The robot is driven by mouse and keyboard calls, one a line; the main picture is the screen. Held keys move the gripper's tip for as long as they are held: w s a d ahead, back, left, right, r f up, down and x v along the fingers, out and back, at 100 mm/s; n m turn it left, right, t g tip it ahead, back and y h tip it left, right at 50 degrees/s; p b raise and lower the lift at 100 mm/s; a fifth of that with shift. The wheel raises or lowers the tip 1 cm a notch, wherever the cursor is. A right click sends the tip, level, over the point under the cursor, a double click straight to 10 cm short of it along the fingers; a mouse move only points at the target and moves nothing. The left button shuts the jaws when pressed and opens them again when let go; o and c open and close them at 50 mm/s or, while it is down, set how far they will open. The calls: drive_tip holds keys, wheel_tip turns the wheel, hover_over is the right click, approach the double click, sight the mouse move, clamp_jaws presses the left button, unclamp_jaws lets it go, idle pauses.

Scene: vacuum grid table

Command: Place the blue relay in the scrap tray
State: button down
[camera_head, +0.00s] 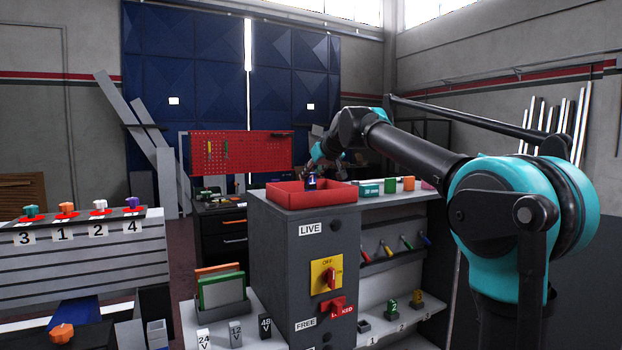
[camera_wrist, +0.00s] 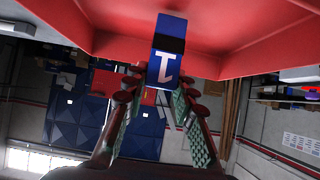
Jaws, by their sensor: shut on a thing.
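The blue relay (camera_head: 310,183) is at the red tray in the head view, small and partly hidden by my gripper (camera_head: 315,168). In the wrist view, the blue relay (camera_wrist: 168,30) has a dark band and a white mark like a 1. My gripper (camera_wrist: 160,88) is shut on its near end, with a finger on each side. The red tray (camera_head: 300,198) sits on top of the grey cabinet; its red floor and wall (camera_wrist: 235,45) fill the top of the wrist view. I cannot tell whether the relay touches the tray floor.
The grey cabinet (camera_head: 285,262) has a LIVE label and a red rotary switch (camera_head: 329,279). Several coloured blocks (camera_head: 391,186) stand on the shelf top right of the tray. A rack with numbered coloured knobs (camera_head: 85,245) is at left. A red pegboard (camera_head: 240,152) stands behind.

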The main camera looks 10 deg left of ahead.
drive_tip(key=shift+f, duration=0.4)
drive_tip(key=shift+f, duration=0.1)
drive_tip(key=c, duration=1.2)
unclamp_jaws()
drive_tip(key=v, duration=1.2)
